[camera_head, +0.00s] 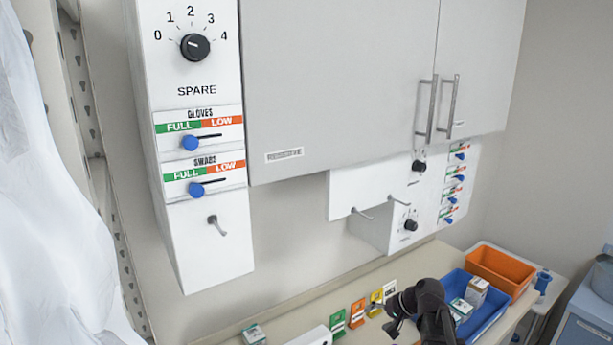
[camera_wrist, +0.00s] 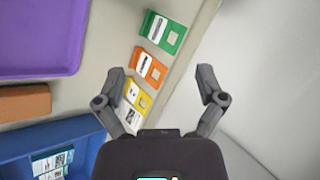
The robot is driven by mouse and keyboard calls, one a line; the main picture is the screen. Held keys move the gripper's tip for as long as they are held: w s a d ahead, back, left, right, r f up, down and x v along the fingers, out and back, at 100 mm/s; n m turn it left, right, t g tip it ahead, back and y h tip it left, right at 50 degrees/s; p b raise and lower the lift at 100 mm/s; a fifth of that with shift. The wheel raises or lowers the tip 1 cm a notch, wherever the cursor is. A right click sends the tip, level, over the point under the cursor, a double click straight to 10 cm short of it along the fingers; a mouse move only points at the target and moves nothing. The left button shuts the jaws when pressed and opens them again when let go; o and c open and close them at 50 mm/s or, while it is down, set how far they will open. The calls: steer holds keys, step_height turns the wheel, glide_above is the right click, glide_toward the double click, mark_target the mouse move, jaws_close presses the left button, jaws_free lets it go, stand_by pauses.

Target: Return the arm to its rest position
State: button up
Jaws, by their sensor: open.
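My gripper (camera_wrist: 159,74) is open in the wrist view, its two fingers spread apart with nothing between them. In the head view, my black arm and gripper (camera_head: 392,308) show at the bottom, over the counter (camera_head: 300,318) in front of the blue bin. The lower part of the arm is cut off by the frame edge. In the wrist view, an orange card (camera_wrist: 150,66) and a yellow card (camera_wrist: 138,97) lie near the left finger, and a green card (camera_wrist: 163,32) lies beyond them.
A blue bin (camera_head: 490,324) with small boxes and an orange bin (camera_head: 502,268) stand right of my arm. A purple tray (camera_wrist: 45,35) shows in the wrist view. Wall cabinets (camera_head: 340,75) and a panel with pegs (camera_head: 360,200) hang above the counter.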

steer(key=s+a+f+n+g+h, duration=0.1)
steer(key=s+f+n+g+h, duration=0.1)
steer(key=s, duration=0.5)
steer(key=s+a+f+n+g+h, duration=0.1)
steer(key=s+f+n+g+h, duration=0.1)
steer(key=s, duration=0.5)
steer(key=f+h+b, duration=0.1)
steer(key=h, duration=0.1)
steer(key=shift+a+f+n+h, duration=0.25)
steer(key=shift+a+n+h, duration=0.1)
steer(key=shift+n+h, duration=0.05)
steer(key=shift+w, duration=0.1)
stand_by(0.3)
